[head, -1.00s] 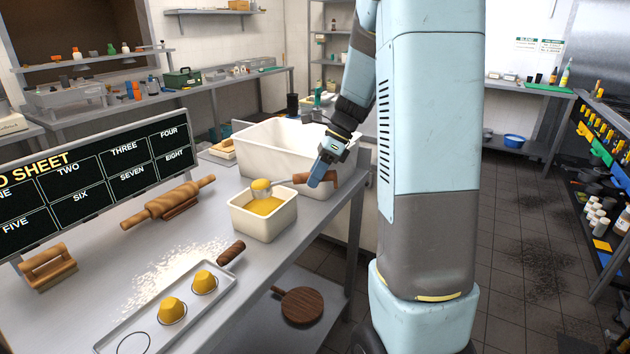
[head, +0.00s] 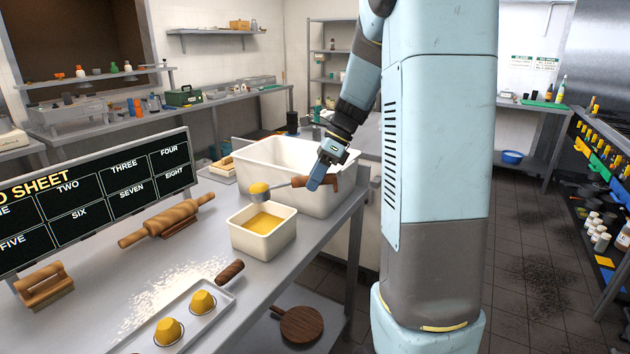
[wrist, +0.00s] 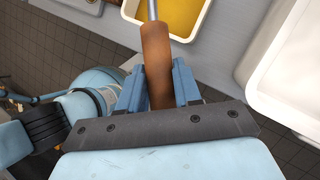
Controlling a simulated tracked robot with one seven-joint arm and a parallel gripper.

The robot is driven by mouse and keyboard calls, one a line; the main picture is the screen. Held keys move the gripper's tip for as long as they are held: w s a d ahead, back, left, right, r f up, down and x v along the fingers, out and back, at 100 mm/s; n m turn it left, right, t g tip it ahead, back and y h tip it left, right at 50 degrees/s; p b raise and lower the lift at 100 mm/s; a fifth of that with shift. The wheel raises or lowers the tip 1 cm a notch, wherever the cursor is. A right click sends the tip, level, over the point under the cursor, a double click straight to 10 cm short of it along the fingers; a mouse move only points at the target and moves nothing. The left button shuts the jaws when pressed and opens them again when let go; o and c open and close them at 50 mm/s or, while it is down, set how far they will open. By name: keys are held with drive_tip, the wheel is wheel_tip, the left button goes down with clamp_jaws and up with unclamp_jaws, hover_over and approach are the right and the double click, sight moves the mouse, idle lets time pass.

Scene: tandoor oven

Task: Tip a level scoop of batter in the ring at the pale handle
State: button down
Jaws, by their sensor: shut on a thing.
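My gripper (head: 318,181) is shut on the brown handle (wrist: 157,62) of a metal scoop. The scoop's bowl (head: 259,195) holds yellow batter with a rounded top and hangs above the far side of a cream tub. That tub (head: 248,242) holds more yellow batter; its rim also shows in the wrist view (wrist: 132,10). A pale tray (head: 222,312) at the lower edge of the head view bears two yellow batter mounds (head: 202,302) and (head: 168,331). A dark brown handle (head: 230,271) is at its far end. No empty ring and no pale tray handle are in view.
A large white bin (head: 285,165) stands behind the batter tub. A rolling pin (head: 165,223) and a wooden-handled block (head: 44,285) lie left, before a black numbered board (head: 95,195). Flour dusts the counter. A round wooden board (head: 301,325) lies on the lower shelf.

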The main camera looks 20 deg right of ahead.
idle(0.3)
drive_tip(key=shift+w+d, duration=0.3)
drive_tip(key=shift+w, duration=0.35)
idle(0.3)
drive_tip(key=s, duration=0.1)
drive_tip(key=s+a, duration=0.1)
drive_tip(key=shift+s, duration=0.4)
drive_tip(key=shift+w, duration=0.1)
